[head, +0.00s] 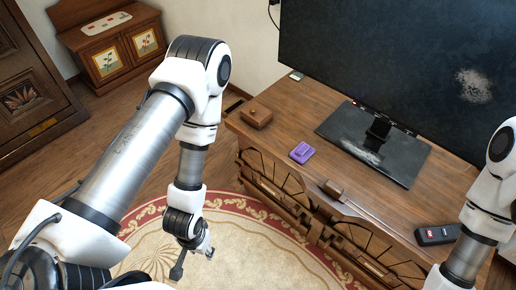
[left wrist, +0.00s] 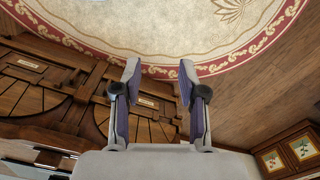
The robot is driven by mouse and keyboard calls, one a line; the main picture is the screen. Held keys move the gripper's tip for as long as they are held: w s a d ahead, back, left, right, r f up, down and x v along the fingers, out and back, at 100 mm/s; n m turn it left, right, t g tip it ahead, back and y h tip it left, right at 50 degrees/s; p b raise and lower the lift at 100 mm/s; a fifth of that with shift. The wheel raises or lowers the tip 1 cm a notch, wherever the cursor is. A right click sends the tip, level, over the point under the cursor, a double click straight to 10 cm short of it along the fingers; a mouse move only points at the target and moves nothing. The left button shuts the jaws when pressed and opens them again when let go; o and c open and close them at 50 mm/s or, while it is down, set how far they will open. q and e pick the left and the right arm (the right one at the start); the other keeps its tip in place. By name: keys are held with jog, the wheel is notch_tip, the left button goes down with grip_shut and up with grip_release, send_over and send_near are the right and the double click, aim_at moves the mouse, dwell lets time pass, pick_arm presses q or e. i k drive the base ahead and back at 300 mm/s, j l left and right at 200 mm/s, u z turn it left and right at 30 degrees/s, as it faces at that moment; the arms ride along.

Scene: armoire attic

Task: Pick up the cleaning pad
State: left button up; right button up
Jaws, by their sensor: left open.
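A small purple pad (head: 301,152), which looks like the cleaning pad, lies on the wooden TV cabinet (head: 285,118) near its front edge, left of the screen's base. My left gripper (head: 194,261) hangs over the rug in front of the cabinet, lower than its top and apart from the pad. In the left wrist view the left gripper (left wrist: 160,68) is open, with nothing between its fingers. The pad is not seen in that view. Part of my right arm shows at the right edge of the head view, but its gripper is out of frame.
A screen (head: 400,60) with a pale smudge stands on a dusty black base (head: 405,160). A small wooden box (head: 257,117), a wooden item with a thin rod (head: 334,189) and a black device (head: 437,234) lie on the cabinet. A round rug (head: 240,245) covers the floor.

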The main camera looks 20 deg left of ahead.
aim_at(303, 152)
jog(key=i+l+u, duration=0.1)
jog(key=l+u, duration=0.15)
jog(key=u, duration=0.15)
jog(key=l+u, duration=0.25)
jog(key=u, duration=0.2)
jog(key=l+u, duration=0.6)
jog(key=u, duration=0.25)
jog(key=i+l, duration=0.3)
jog(key=i, duration=0.2)
